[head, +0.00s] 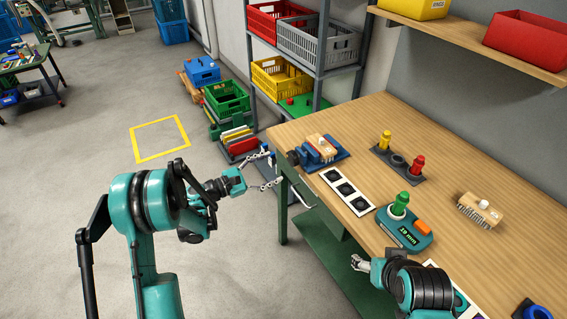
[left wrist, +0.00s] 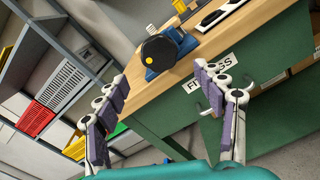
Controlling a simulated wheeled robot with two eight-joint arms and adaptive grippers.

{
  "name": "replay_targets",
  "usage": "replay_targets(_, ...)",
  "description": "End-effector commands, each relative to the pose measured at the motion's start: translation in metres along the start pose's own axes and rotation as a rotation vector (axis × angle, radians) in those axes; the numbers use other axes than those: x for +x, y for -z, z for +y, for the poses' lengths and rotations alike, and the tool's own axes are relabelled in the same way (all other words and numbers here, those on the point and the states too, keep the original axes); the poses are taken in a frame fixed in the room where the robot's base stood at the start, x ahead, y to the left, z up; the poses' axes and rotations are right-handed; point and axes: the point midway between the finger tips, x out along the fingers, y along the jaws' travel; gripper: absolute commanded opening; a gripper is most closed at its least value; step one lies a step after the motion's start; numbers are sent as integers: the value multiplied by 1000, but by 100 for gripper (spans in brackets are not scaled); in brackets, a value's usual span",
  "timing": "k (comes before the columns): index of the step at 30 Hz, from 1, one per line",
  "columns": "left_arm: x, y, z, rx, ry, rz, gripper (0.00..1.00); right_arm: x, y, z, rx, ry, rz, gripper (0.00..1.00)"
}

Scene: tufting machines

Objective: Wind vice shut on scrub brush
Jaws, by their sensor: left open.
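The blue vice (head: 330,158) sits at the bench's left end. A scrub brush (head: 320,143) with a wooden back lies in it; I cannot tell how tightly the jaws meet it. The vice's black handwheel (head: 293,157) faces left off the bench edge.
A second brush (head: 481,209) lies bristles down on the right of the bench (head: 455,165). A shelf rack (head: 318,70) with crates stands behind the bench's left end.

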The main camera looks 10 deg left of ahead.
Motion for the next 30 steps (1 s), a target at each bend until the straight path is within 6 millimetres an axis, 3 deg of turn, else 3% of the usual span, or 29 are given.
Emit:
replay_targets(6,-34,0,0,0,-1,1,70,0,0,0,0,0,0,70)
replay_targets(13,-43,0,0,0,1,0,70,0,0,0,0,0,0,70)
replay_targets(20,-41,-1,0,-12,1,0,70,-1,1,0,0,0,0,70)
replay_targets(30,-1,-8,0,-429,2,-1,70,-19,14,0,0,0,0,70)
